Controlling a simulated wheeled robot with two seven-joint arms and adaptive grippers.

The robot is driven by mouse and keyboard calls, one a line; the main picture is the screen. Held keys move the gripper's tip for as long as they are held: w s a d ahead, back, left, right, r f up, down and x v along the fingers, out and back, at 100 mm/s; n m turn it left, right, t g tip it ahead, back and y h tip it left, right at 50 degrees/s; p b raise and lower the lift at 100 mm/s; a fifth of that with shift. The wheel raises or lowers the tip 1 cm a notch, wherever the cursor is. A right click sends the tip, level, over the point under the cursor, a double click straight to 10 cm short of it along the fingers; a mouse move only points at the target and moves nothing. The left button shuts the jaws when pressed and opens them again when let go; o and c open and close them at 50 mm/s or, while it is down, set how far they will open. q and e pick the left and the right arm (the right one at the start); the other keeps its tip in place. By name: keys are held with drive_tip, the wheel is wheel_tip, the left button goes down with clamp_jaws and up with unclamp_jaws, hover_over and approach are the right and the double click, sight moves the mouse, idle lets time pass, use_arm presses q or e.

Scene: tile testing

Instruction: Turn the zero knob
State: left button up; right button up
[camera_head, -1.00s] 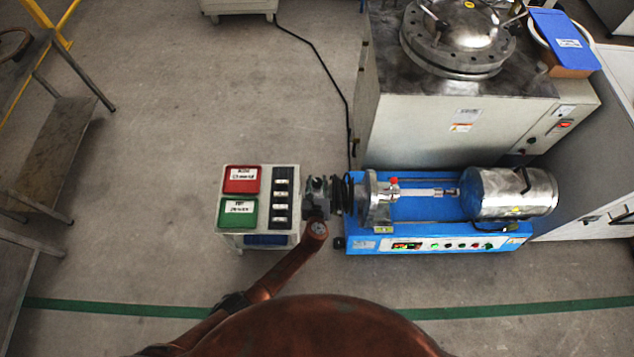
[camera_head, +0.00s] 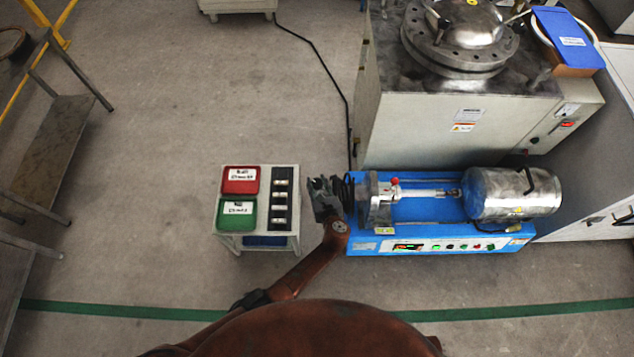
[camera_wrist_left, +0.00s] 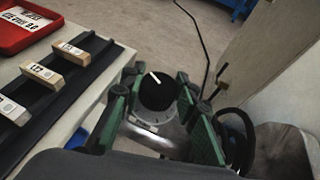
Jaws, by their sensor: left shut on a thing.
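The zero knob (camera_wrist_left: 157,94) is round and black with a white pointer line, and shows in the left wrist view above a pale metal part. My left gripper (camera_wrist_left: 158,88) has its green-edged fingers on both sides of it and is shut on the knob. In the head view my left gripper (camera_head: 322,191) is at the left end of the blue testing machine (camera_head: 420,212), and the knob cannot be made out there. My right gripper is not in view.
A small cart (camera_head: 229,240) with a red tray (camera_head: 240,180), a green tray (camera_head: 237,213) and a black rack (camera_head: 271,202) of labelled tiles stands just left of the gripper. A black handwheel (camera_wrist_left: 238,140) is close on the right in the wrist view. Open floor lies left of the cart.

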use_arm(q)
drive_tip(key=o, duration=1.2)
drive_tip(key=shift+a, duration=0.1)
drive_tip(key=shift+v, duration=3.75)
